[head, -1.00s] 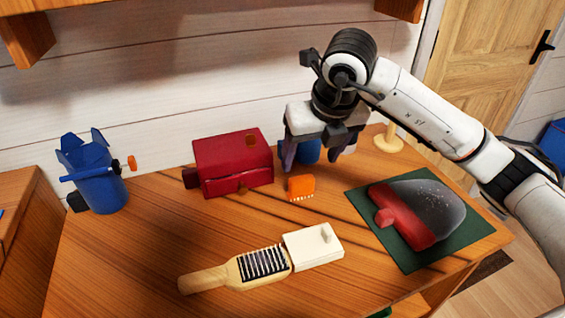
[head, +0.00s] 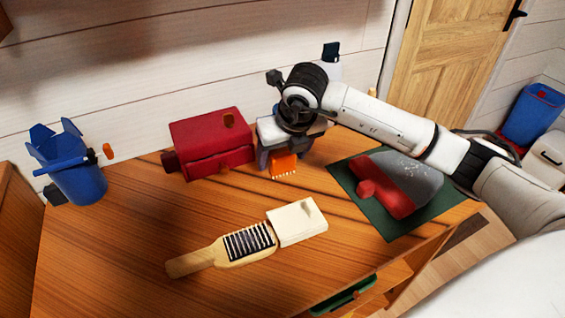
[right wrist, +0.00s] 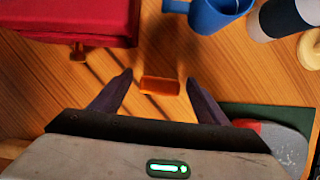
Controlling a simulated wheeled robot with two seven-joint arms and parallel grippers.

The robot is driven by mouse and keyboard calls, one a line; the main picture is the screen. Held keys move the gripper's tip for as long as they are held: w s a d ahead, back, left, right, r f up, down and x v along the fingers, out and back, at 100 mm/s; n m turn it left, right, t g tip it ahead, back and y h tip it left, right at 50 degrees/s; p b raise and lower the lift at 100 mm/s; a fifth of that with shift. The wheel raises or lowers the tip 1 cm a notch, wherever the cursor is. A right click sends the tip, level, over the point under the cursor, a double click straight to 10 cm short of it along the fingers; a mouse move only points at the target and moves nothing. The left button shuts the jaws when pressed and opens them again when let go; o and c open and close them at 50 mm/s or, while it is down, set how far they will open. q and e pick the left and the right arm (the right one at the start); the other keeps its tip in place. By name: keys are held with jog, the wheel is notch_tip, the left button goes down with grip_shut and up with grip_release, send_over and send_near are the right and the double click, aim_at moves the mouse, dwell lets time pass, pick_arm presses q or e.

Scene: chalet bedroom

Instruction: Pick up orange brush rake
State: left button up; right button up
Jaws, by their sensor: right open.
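The orange brush rake (head: 283,164) is a small orange block with pale teeth along its lower edge. It stands on the wooden table just right of the red box. In the right wrist view the rake (right wrist: 160,86) sits between the two dark fingertips, with a gap on each side. My right gripper (head: 279,153) is open and low over the rake, directly behind it in the head view. The gripper (right wrist: 159,79) also shows open in the right wrist view. My left gripper is not in view.
The red box (head: 211,143) stands close left of the gripper. A blue mug (right wrist: 215,16) is just beyond the rake. A dustpan (head: 400,178) lies on a green mat (head: 348,180) to the right. A wooden brush (head: 225,248) and white block (head: 297,222) lie in front.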

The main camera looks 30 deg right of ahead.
aim_at(282, 155)
jog(key=c, duration=1.1)
notch_tip(282, 155, up, 10)
jog(key=shift+r, duration=0.1)
